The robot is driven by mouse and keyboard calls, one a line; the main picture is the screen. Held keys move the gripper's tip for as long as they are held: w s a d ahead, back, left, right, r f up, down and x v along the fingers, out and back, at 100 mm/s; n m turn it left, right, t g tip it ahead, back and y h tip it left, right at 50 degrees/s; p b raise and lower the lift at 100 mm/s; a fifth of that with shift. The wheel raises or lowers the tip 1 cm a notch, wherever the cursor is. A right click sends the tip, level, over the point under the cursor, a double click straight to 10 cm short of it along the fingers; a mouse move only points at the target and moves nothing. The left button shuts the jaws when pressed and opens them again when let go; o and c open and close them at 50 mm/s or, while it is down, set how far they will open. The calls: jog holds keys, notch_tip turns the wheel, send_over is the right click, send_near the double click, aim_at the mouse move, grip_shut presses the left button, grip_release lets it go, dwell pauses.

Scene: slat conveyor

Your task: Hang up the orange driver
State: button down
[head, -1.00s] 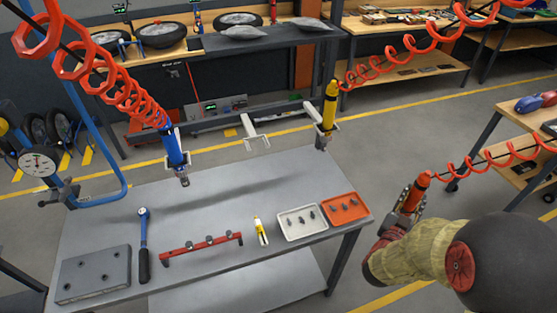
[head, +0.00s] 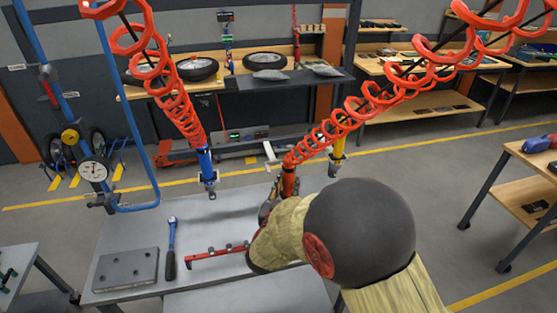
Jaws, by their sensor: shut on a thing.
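The orange driver (head: 289,181) hangs upright at the end of a red coiled hose, above the far part of the grey workbench. My gripper (head: 280,194) is shut on it; my arm hides much of the fingers. The gap between driver and holder is hard to judge. The blue driver (head: 206,166) hangs in its holder to the left, and the yellow driver (head: 338,150) in its holder to the right.
The grey workbench (head: 225,205) carries a torque wrench (head: 171,250), a grey block (head: 126,268) and a red rail (head: 215,254). My arm hides the bench's right part. A blue frame with a dial gauge (head: 93,171) stands left. Coiled red hoses (head: 365,108) cross overhead.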

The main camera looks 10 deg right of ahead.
aim_at(284, 173)
jog(key=shift+m+g+h, duration=0.3)
jog(key=shift+h, duration=0.1)
jog(key=r+p, duration=0.1)
jog(key=r, duration=0.1)
jog(key=a+r, duration=0.1)
jog(key=r, duration=0.1)
jog(key=shift+w+r+p, duration=0.15)
jog(key=shift+r+p, duration=0.15)
jog(key=shift+p, duration=0.05)
jog(key=shift+r, duration=0.45)
jog(key=w+f+b, duration=0.1)
jog(key=w, duration=1.2)
jog(key=shift+f+b, duration=0.35)
jog(key=shift+b, duration=0.05)
jog(key=shift+s+a, duration=0.15)
jog(key=shift+s, duration=0.1)
jog(key=shift+f+b, duration=0.4)
jog(key=shift+f, duration=0.3)
dwell(1.0)
jog(key=c, duration=1.6)
grip_release()
jog(key=shift+c, duration=0.2)
jog(key=shift+o, duration=1.2)
